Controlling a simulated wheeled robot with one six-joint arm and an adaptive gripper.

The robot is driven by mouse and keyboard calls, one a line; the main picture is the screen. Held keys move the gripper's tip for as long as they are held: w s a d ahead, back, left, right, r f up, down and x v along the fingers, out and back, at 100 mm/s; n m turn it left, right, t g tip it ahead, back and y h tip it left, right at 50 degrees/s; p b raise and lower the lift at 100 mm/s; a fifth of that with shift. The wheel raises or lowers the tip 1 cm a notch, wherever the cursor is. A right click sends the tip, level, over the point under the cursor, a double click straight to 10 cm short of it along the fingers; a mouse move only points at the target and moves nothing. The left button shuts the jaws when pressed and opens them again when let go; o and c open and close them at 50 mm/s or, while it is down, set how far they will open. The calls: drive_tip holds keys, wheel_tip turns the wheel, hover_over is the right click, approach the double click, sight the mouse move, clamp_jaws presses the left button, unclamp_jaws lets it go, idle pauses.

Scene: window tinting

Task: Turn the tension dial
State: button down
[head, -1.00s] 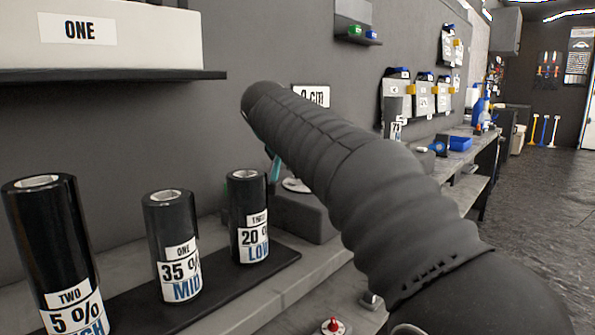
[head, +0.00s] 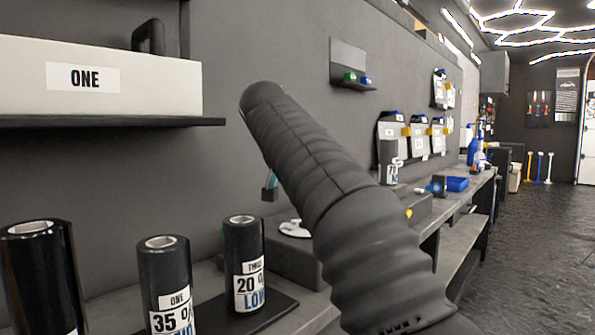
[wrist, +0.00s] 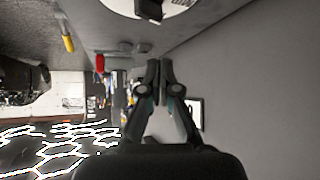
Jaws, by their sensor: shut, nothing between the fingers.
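A white round plate (head: 293,229), which looks like the tension dial's face, sits on a dark grey block (head: 300,257) on the bench, right of the film rolls. In the wrist view the white disc (wrist: 125,6) shows at the top edge, with a dark knob (wrist: 149,9) on it. My gripper (wrist: 160,66) points towards the disc; its fingertips are together, empty and apart from the knob. In the head view only a small teal part of my gripper (head: 270,186) shows, above and left of the plate; my arm hides the rest.
Film rolls (head: 244,262) stand on a dark tray (head: 268,316) at the left. A shelf with a white box (head: 150,85) labelled ONE is above them. Red (wrist: 100,63) and yellow (wrist: 68,43) items show in the wrist view. The floor at right is clear.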

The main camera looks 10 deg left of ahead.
drive_tip(key=shift+a+r, duration=0.15)
drive_tip(key=shift+r, duration=1.2)
